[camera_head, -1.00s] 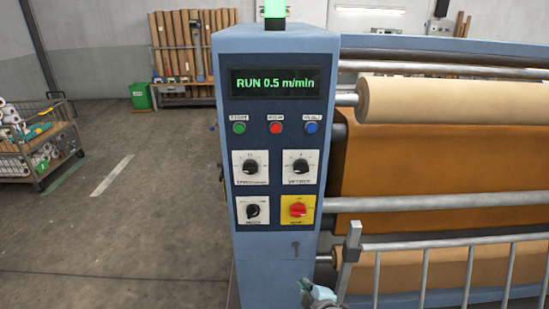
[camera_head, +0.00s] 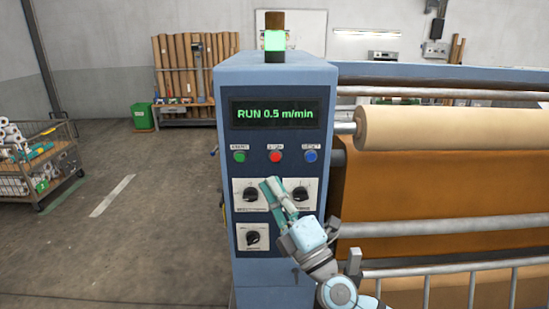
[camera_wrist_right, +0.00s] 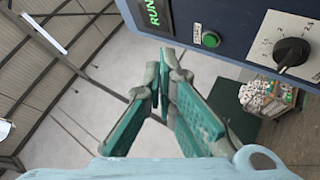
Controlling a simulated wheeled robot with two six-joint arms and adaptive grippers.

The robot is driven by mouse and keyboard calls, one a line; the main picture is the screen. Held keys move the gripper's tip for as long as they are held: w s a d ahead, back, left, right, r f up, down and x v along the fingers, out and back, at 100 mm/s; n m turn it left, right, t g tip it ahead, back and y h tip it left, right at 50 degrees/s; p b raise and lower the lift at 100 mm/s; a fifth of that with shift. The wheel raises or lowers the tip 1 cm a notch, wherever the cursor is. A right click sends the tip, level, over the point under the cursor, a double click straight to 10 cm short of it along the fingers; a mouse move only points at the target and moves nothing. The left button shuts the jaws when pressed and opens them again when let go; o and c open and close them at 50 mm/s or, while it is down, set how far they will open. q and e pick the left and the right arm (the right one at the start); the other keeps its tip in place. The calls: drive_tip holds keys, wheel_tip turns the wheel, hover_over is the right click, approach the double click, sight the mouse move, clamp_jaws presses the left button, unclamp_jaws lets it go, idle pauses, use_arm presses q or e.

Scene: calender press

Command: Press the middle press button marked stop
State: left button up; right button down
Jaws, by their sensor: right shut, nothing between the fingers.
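The red middle button (camera_head: 275,156), under a small label too blurred to read, sits on the dark blue panel of the press cabinet (camera_head: 270,72). A green button (camera_head: 239,156) is left of it and a blue button (camera_head: 311,155) right of it. My right gripper (camera_head: 268,184) is shut and empty, its teal fingertips pointing up just below the red button in the head view. The gap to the panel is hard to judge. In the right wrist view, the shut fingers (camera_wrist_right: 160,62) show beside the green button (camera_wrist_right: 211,39); the red button is not visible there. My left gripper is not in view.
The display (camera_head: 275,113) reads RUN 0.5 m/min. Below the buttons are black knobs (camera_head: 250,194), partly covered by my arm. A railing (camera_head: 470,280) and rollers (camera_head: 450,128) stand to the right. Floor at left is open, with a cart (camera_head: 40,170) farther left.

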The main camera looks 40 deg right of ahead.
sight(276, 157)
drive_tip(key=shift+w+d+f, duration=0.1)
drive_tip(key=w+d+b, duration=0.1)
drive_tip(key=w, duration=0.1)
drive_tip(key=w+d+b, duration=0.1)
drive_tip(key=w+d, duration=0.1)
drive_tip(key=w+d+b, duration=0.1)
drive_tip(key=w+d, duration=0.1)
drive_tip(key=w, duration=0.1)
drive_tip(key=shift+d, duration=0.1)
idle(0.4)
idle(1.1)
drive_tip(key=shift+w+d+f+b, duration=0.1)
drive_tip(key=shift+w+d+b, duration=0.05)
drive_tip(key=shift+b, duration=0.4)
drive_tip(key=shift+w+d, duration=0.1)
